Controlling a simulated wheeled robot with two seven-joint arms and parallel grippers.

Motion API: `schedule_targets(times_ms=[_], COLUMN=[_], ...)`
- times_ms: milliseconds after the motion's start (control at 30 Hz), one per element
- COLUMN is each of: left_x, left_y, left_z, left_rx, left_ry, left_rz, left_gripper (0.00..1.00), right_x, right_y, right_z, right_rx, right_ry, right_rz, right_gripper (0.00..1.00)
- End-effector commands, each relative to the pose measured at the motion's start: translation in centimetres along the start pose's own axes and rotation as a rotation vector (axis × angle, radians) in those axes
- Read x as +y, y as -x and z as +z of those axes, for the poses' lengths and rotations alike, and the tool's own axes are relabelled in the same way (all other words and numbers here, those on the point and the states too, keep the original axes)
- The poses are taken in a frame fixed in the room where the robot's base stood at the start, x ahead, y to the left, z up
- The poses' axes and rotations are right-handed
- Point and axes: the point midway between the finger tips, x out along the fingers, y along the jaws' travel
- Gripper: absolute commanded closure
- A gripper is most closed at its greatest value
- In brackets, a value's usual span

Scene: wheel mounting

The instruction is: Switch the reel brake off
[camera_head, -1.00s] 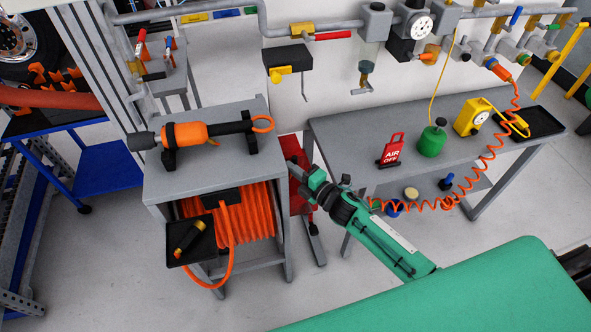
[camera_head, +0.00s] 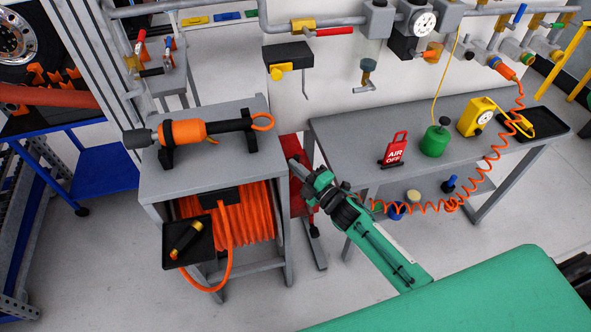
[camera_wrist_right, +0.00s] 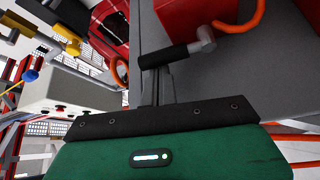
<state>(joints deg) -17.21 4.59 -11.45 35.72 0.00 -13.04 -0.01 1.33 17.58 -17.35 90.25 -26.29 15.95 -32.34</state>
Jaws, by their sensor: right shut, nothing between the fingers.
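The orange hose reel (camera_head: 255,215) sits inside a grey cart (camera_head: 150,190) left of centre. I cannot make out its brake in the head view. My right gripper (camera_head: 295,165) is shut and empty beside the cart's right side. In the right wrist view its two fingers (camera_wrist_right: 157,90) are close together, with their tips at a short black handle (camera_wrist_right: 168,54) that has a grey end piece. This may be the brake lever; I cannot tell whether the fingers touch it. My left gripper is not in view.
An orange and black tool (camera_head: 185,132) lies in holders on the cart top. A black tray (camera_head: 188,243) hangs at the cart's front. A grey workbench (camera_head: 350,130) with a red AIR OFF sign (camera_head: 395,150) stands to the right. A red object (camera_head: 300,200) is behind my gripper.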

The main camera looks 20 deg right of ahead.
Motion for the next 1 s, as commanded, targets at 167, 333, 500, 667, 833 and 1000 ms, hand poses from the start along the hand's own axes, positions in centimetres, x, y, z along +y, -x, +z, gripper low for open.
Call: schedule_targets(times_ms=[167, 333, 500, 667, 833, 1000], left_x=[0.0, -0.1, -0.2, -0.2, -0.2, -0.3], left_y=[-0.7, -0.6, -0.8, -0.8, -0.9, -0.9], left_z=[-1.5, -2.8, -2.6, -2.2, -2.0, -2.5], left_rx=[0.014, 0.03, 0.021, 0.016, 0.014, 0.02], left_ry=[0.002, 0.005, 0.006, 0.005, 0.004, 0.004], left_rz=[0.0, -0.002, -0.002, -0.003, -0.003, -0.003], left_gripper=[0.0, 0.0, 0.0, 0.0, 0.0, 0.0], right_x=[0.0, 0.2, 0.2, 0.2, 0.2, 0.2], right_y=[0.3, 0.6, 1.0, 1.3, 1.5, 1.6], right_z=[0.5, 1.2, 1.8, 2.3, 2.6, 2.8], right_rx=[0.0, -0.002, -0.002, -0.003, -0.003, -0.003], right_ry=[0.006, 0.007, 0.006, 0.007, 0.008, 0.007], right_rz=[-0.001, -0.003, -0.003, -0.003, -0.003, -0.004], right_gripper=[1.0, 1.0, 1.0, 1.0, 1.0, 1.0])
